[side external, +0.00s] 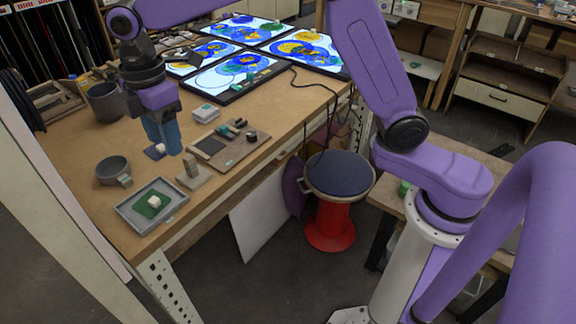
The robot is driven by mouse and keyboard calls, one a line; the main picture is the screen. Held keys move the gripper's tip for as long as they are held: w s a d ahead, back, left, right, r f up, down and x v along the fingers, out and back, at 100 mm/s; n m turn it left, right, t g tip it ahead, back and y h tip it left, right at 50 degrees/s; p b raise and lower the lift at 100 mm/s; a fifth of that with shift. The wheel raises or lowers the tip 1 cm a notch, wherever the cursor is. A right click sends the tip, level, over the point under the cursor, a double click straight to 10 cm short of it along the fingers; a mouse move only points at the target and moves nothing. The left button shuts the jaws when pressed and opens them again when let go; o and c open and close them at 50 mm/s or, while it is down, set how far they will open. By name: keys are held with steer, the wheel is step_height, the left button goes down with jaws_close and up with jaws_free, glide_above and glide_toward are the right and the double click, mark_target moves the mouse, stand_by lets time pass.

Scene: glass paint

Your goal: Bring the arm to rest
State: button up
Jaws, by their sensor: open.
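My purple arm reaches from its stand at the right over the wooden workbench (240,150). My gripper (168,148) points down at the left of the bench, with blue fingers. It is open and I see nothing held in it.
A grey tray (178,198) with green and white pieces, a grey bowl (112,170), a wooden block (191,165) and a tool board (238,153) lie near the gripper. A grey pot (105,103) stands behind. Lit painted panels (236,72) fill the far end.

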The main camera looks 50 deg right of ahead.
steer(key=s+d+f+m, duration=0.2)
steer(key=s+d, duration=0.9)
steer(key=s, duration=0.3)
steer(key=s+d+f+m, duration=0.2)
steer(key=s+d, duration=0.8)
steer(key=s, duration=0.5)
steer(key=shift+s+d+f+m, duration=0.15)
steer(key=shift+s+d+m, duration=0.2)
steer(key=shift+m, duration=0.25)
